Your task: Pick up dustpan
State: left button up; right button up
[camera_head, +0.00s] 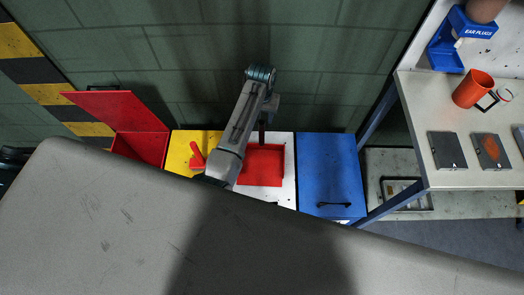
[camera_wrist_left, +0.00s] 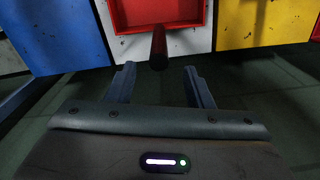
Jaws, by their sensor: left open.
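The dustpan (camera_head: 262,165) is red with a dark handle and lies on the white bin's lid. In the left wrist view the red pan (camera_wrist_left: 158,12) shows at the top, cut off by the frame. Its dark handle (camera_wrist_left: 159,45) points toward my gripper. My left gripper (camera_wrist_left: 160,74) is open, with one finger on each side of the handle's line. The handle's end is close to the gap between the fingertips, and the fingers are not closed on it. In the head view my left gripper (camera_head: 263,115) is partly hidden by its own arm. My right gripper is not in view.
An open red bin (camera_head: 138,148), a yellow bin (camera_head: 182,160) with a red object (camera_head: 198,157) on it, and a blue bin (camera_head: 331,175) stand beside the white one (camera_head: 289,170). A workbench (camera_head: 460,182) with an orange mug (camera_head: 471,90) is at right.

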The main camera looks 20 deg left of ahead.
aim_at(262, 128)
pick_arm(q)
jog(key=shift+s+f, duration=0.15)
jog(key=shift+f, duration=1.05)
notch_tip(262, 128, down, 4)
jog(key=shift+s+r+p, duration=0.1)
jog(key=shift+r+p, duration=0.15)
jog(key=shift+p, duration=0.45)
jog(key=shift+f, duration=0.65)
jog(key=shift+d+f, duration=0.1)
jog(key=shift+c, duration=0.2)
grip_shut()
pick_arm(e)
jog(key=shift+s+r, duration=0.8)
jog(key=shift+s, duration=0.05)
